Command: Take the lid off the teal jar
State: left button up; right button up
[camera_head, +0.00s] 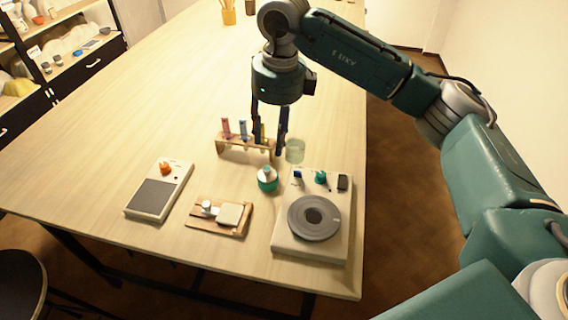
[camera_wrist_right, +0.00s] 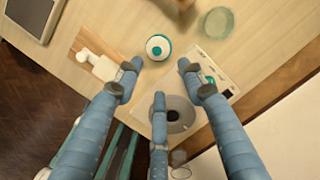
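The small teal jar (camera_head: 267,182) stands upright on the table, between the test-tube rack and the device with the round disc. Its pale lid (camera_head: 267,172) with a teal knob is on top. In the right wrist view the lid (camera_wrist_right: 158,47) shows from above, just beyond my fingertips. My right gripper (camera_head: 269,144) points down above the table, behind the jar in the head view. Its fingers are spread and empty, as the right wrist view (camera_wrist_right: 158,72) also shows. My left gripper is in neither view.
A wooden test-tube rack (camera_head: 232,146) and a clear greenish glass (camera_head: 295,151) stand close behind the jar. The disc device (camera_head: 283,240) is at right, a small wooden board (camera_head: 196,222) in front left, a flat scale-like device (camera_head: 177,189) farther left. The table's far left is clear.

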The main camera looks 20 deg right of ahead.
jog(key=p, duration=0.2)
send_over(267, 168)
jog(key=s, duration=0.1)
notch_tip(267, 168, down, 4)
jog(key=shift+d+f, duration=0.4)
jog(key=shift+f, duration=0.35)
jog(key=f+p, duration=0.1)
jog(key=f, duration=0.1)
jog(key=f+p, duration=0.1)
jog(key=f, duration=0.1)
jog(key=shift+w+a+f+p, duration=0.1)
jog(key=shift+w+a+p, duration=0.25)
jog(key=shift+w, duration=0.05)
jog(key=shift+f, duration=0.3)
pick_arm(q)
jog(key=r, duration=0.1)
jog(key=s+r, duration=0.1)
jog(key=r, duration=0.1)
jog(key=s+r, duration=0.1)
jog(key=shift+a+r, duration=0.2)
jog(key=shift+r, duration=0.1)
pick_arm(e)
jog(key=shift+f, duration=0.1)
jog(key=shift+c, duration=0.2)
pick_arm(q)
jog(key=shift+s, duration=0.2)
pick_arm(e)
grip_shut()
